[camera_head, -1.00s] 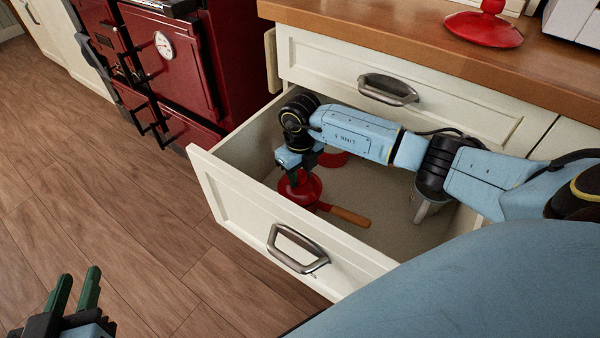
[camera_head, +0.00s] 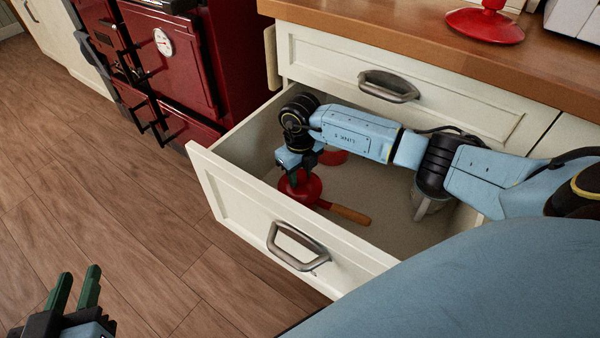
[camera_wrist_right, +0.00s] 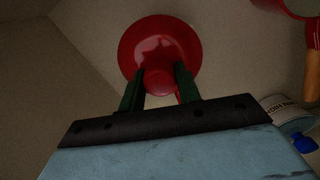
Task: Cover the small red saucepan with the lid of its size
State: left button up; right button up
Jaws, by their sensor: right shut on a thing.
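The small red saucepan lies in the open drawer, below the lid. Its wooden handle (camera_head: 348,214) points to the lower right, and its body is mostly hidden. My right gripper (camera_head: 297,180) is shut on the knob of a red lid (camera_head: 311,192), over the pan. In the right wrist view the round lid (camera_wrist_right: 186,42) sits between the fingertips (camera_wrist_right: 158,80). I cannot tell whether the lid touches the rim. Another, larger red lid (camera_head: 485,26) rests on the wooden counter. My left gripper (camera_head: 76,288) is open and empty over the floor at lower left.
A second red pan (camera_head: 333,158) lies further back in the drawer, partly behind my arm; its wooden handle (camera_wrist_right: 313,72) shows in the right wrist view. The drawer front (camera_head: 245,216) and walls enclose my right gripper.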

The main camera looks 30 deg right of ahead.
jog(key=shift+f+b, duration=0.35)
jog(key=shift+f, duration=0.15)
jog(key=o, duration=1.1)
notch_tip(320, 180, up, 6)
jog(key=p, duration=0.5)
jog(key=shift+p, duration=0.35)
